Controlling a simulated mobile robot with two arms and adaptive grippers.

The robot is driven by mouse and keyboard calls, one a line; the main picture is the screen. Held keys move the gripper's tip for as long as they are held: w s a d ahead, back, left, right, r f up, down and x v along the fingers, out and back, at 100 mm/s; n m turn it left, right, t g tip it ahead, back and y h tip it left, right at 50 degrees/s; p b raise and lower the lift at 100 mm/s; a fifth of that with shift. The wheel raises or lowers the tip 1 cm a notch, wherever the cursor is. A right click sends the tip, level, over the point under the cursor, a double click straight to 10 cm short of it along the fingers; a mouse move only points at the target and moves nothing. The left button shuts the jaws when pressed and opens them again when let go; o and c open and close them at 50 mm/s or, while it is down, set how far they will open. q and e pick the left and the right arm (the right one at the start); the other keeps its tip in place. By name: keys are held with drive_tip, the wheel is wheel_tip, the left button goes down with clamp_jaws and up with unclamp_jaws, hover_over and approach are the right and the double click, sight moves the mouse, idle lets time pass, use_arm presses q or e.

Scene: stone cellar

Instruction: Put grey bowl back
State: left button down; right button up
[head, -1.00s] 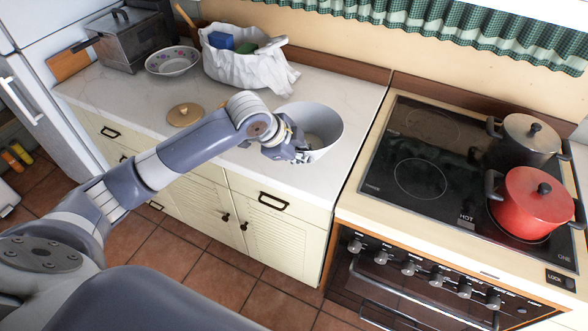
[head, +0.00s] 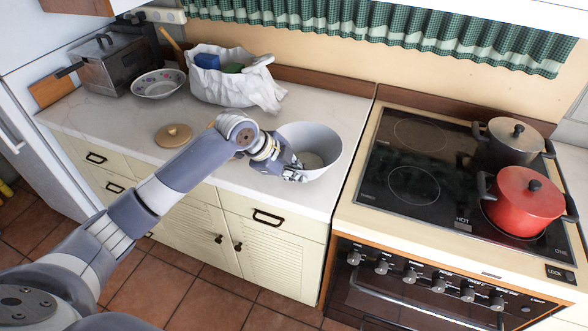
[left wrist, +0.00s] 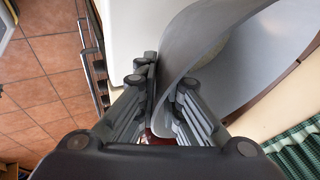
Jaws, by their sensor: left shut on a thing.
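The grey bowl (head: 318,143) is large and deep, at the right end of the white countertop, beside the stove. My left gripper (head: 297,172) reaches in from the left and is shut on the bowl's near left rim. In the left wrist view the bowl's curved wall (left wrist: 200,55) runs between the two fingers (left wrist: 160,105). The bowl looks close to upright; I cannot tell whether its base touches the counter. My right gripper is not in view.
A wooden lid (head: 174,134) lies on the countertop (head: 115,118). A white bag (head: 225,85) with items and a patterned bowl (head: 158,84) stand at the back. A red pot (head: 524,203) and a steel pot (head: 510,143) stand on the stove's right side. Its left burners are clear.

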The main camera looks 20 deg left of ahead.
use_arm(q)
drive_tip(key=shift+w+a, duration=0.3)
drive_tip(key=shift+w, duration=0.35)
drive_tip(key=shift+w+a, duration=0.25)
drive_tip(key=shift+w, duration=0.35)
drive_tip(key=shift+w+a+f+p, duration=0.15)
drive_tip(key=shift+w+a+p, duration=0.05)
drive_tip(key=shift+w+p, duration=0.15)
wheel_tip(320, 180, down, 3)
drive_tip(key=shift+s+r+p, duration=0.1)
drive_tip(key=shift+r+p, duration=0.05)
drive_tip(key=shift+p, duration=0.5)
drive_tip(key=shift+f, duration=0.3)
drive_tip(key=shift+f, duration=0.15)
drive_tip(key=c, duration=1.7)
unclamp_jaws()
drive_tip(key=shift+f, duration=0.1)
